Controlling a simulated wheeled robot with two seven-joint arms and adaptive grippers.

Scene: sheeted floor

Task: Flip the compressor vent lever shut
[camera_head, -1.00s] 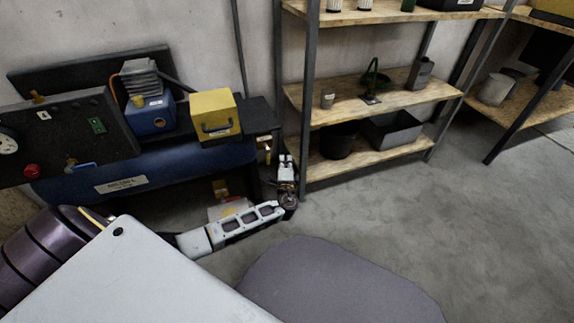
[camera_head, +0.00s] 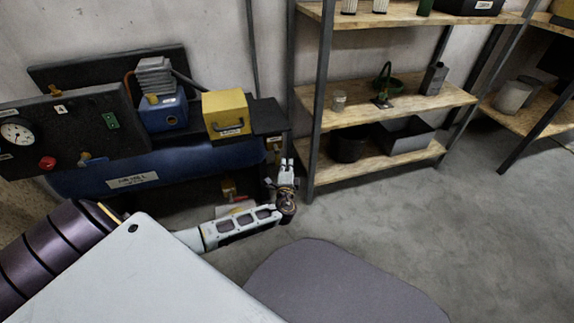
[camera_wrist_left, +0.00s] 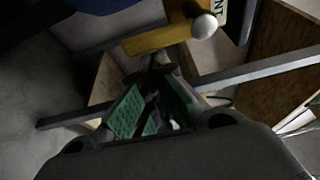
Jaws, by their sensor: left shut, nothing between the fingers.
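The compressor has a blue tank (camera_head: 150,170) under a black panel (camera_head: 75,125). A small yellow-brass part (camera_head: 273,145) shows at the tank's right end, too small to read. In the left wrist view, a yellow lever (camera_wrist_left: 155,40) with a pale ball knob (camera_wrist_left: 204,26) lies across the top, beside a partly cut-off label ending in "NT" (camera_wrist_left: 221,12). My left gripper (camera_head: 287,163) is low at the compressor's right end. Its green-padded fingers (camera_wrist_left: 157,75) are shut and empty, below the yellow lever in the picture. Contact cannot be told. My right gripper is out of view.
A yellow box (camera_head: 226,114) and a blue motor block (camera_head: 162,113) stand on the compressor. The panel carries a gauge (camera_head: 16,133) and a red knob (camera_head: 47,163). A metal-framed shelf (camera_head: 318,120) stands just right of my gripper. Floor (camera_head: 430,215) is clear farther right.

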